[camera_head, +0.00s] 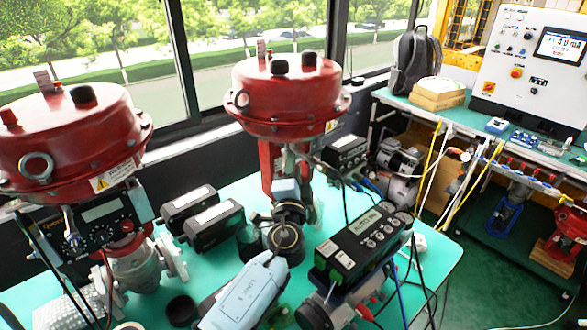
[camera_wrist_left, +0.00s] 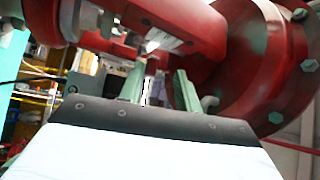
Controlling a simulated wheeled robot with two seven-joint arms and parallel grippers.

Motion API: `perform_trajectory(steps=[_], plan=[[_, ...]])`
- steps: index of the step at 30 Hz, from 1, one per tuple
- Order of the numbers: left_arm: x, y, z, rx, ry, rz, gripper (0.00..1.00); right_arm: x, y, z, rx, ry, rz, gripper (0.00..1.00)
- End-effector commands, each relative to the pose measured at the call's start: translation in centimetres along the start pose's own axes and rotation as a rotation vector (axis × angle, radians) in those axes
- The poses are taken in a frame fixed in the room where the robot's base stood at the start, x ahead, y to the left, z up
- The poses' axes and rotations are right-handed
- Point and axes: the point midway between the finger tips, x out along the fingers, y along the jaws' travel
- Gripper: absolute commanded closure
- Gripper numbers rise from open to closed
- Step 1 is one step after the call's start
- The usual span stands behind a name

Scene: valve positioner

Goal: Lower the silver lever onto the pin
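My left gripper (camera_head: 287,172) reaches up from the front to the yoke under the middle red valve actuator (camera_head: 285,95). In the left wrist view, its two pale green fingers (camera_wrist_left: 160,78) stand apart with a gap between them. They point toward the red yoke (camera_wrist_left: 170,25) and the flanged red housing (camera_wrist_left: 265,60). My right gripper is not in view.
A second red actuator (camera_head: 70,135) with a positioner stands at left. Black boxes (camera_head: 205,218) lie between the two. A black device (camera_head: 350,245) with cables is right of my left arm. The green table (camera_head: 435,262) has some bare room at its right edge.

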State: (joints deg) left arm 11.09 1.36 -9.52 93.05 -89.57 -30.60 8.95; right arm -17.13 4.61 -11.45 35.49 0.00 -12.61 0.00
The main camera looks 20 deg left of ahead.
Motion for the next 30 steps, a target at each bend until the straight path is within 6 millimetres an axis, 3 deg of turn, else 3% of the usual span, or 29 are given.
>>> perform_trajectory(steps=[8, 21, 30], plan=[[-1.1, 0.2, 0.0, 0.000, 0.001, 0.002, 0.67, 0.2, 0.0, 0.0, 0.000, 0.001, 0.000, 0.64], [-10.3, 0.3, 0.1, -0.001, -0.001, 0.002, 0.67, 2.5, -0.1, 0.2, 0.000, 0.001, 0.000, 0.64], [-13.3, 0.1, 0.0, 0.000, -0.001, 0.000, 0.67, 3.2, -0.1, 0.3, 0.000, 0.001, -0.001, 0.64]])
